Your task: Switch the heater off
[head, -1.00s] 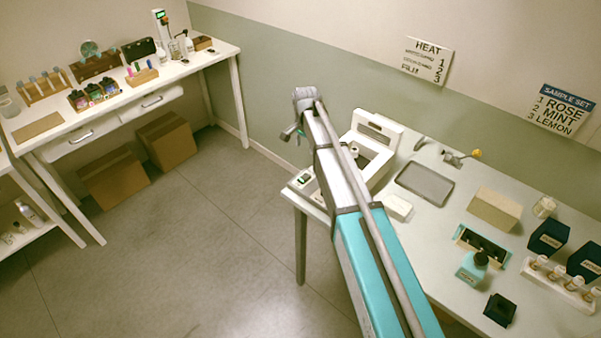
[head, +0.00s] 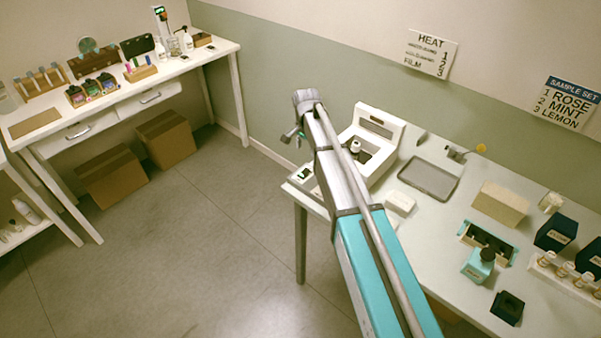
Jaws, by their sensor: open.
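A white framed unit (head: 396,128), which looks like the heater, stands at the back left of the right-hand table. A small white-topped item (head: 355,146) shows inside its dark bay. A small white box with a dark display (head: 303,173) is at its front left corner; I cannot make out its switch state. My arm crosses in front of the unit and hides part of it. My gripper (head: 289,135) is at the arm's far end, small in the picture, left of the unit and apart from it in the picture. It is open, with nothing seen in it.
A second table (head: 195,62) with bottles stands at the left. The floor (head: 210,240) between is clear.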

